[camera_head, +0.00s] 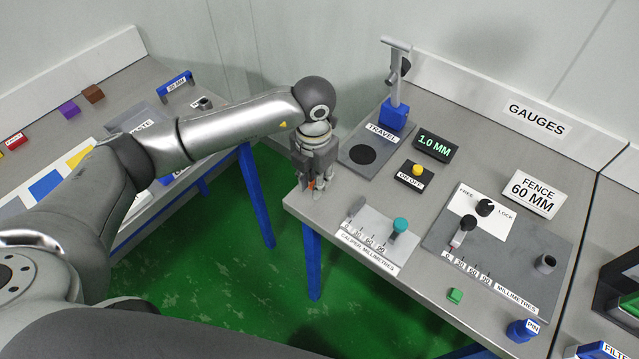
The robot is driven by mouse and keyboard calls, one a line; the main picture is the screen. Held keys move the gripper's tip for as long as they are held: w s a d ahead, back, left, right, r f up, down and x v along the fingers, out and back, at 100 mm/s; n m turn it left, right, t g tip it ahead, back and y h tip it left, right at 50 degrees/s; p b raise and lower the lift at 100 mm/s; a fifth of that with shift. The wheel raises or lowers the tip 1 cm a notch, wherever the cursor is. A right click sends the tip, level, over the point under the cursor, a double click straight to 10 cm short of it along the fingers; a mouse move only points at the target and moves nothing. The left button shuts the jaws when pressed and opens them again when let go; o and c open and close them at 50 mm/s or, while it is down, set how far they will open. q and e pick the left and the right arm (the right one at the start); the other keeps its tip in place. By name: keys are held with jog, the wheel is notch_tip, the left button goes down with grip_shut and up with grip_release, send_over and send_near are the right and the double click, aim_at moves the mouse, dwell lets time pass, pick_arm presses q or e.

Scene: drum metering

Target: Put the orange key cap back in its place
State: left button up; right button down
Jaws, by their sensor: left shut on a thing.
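My left gripper (314,188) points down over the left front corner of the gauge table (300,205). It is shut on a small orange thing, the orange key cap (311,184), of which only a sliver shows between the fingers. The fingers hide the rest of it, and I cannot tell whether it touches the table top. I cannot make out an empty place for the cap. My right gripper is not in view.
Near the gripper are the travel plate (374,146), the caliper board (362,252) with a teal knob, and the on/off button box (411,177). A green block (455,296) and blue pin piece (523,330) lie nearer the front. A second table (110,105) stands left across a gap.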

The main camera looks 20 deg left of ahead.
pick_arm(q)
jog(key=shift+w+d+f, duration=0.15)
jog(key=shift+w+f, duration=0.3)
jog(key=shift+f, duration=0.1)
jog(key=shift+w+d+f, duration=0.15)
jog(key=shift+w+f, duration=0.25)
jog(key=shift+f, duration=0.15)
notch_tip(320, 180, down, 2)
jog(key=shift+f+p, duration=0.1)
jog(key=shift+p, duration=0.9)
jog(key=shift+f, duration=0.55)
jog(key=o, duration=0.7)
